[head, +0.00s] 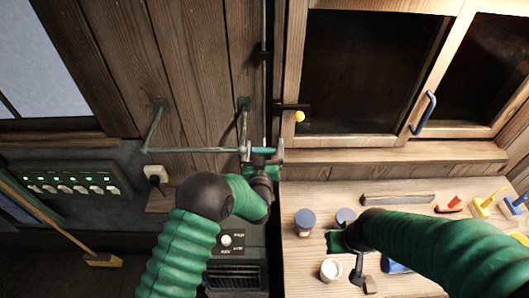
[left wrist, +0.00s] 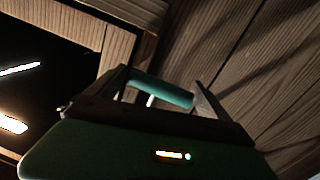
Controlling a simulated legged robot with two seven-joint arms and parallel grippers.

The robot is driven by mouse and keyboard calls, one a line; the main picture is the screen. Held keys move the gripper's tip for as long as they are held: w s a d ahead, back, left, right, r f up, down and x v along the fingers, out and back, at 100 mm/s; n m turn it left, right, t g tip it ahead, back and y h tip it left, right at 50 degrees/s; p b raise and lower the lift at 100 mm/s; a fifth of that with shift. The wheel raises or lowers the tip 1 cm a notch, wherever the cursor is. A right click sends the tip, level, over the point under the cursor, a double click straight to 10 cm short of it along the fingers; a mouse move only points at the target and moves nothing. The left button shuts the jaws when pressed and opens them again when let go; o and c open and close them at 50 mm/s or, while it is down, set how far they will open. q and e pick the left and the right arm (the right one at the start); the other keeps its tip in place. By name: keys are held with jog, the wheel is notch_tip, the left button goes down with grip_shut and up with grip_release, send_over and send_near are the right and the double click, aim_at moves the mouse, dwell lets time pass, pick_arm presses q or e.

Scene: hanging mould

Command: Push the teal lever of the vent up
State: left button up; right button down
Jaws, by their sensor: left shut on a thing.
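The teal lever (head: 263,150) of the vent sits at the lower end of a thin vertical rod (head: 263,90) on the wall beside the window frame. My left gripper (head: 262,154) reaches up to it, with one finger on each side. In the left wrist view the teal lever (left wrist: 165,90) lies crosswise between the fingers of my left gripper (left wrist: 162,92), which is shut on it. A short pale pin shows under the lever there. My right gripper (head: 346,250) hangs over the wooden bench; its fingers are partly hidden by the wrist.
A wall rack with a horizontal bar (head: 195,150) stands close left of my left gripper. The window ledge (head: 390,156) is to its right. Jars (head: 305,221) and coloured tools (head: 485,205) stand on the bench (head: 410,187). A heater box (head: 236,275) is below.

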aim_at(264, 131)
pick_arm(q)
notch_tip(264, 131, up, 5)
jog(key=shift+a+f, duration=0.1)
jog(key=shift+f, duration=0.05)
jog(key=shift+w+r, duration=0.1)
jog(key=shift+r, duration=0.15)
pick_arm(e)
jog(key=shift+s+r, duration=0.1)
jog(key=shift+r, duration=0.5)
pick_arm(q)
jog(key=o, duration=1.8)
jog(key=shift+s, duration=0.3)
jog(key=s, duration=0.1)
jog(key=s+b, duration=0.1)
jog(key=s, duration=0.1)
jog(key=s+f+b, duration=0.1)
jog(key=s, duration=0.1)
jog(key=shift+a, duration=0.2)
jog(key=s+a+b, duration=0.1)
jog(key=s+b, duration=0.3)
jog(key=s, duration=0.7)
jog(key=shift+s+r, duration=0.2)
jog(key=shift+r, duration=0.2)
pick_arm(e)
jog(key=s+x, duration=0.1)
jog(key=x, duration=0.5)
jog(key=shift+s+f, duration=0.25)
jog(key=shift+f, duration=0.15)
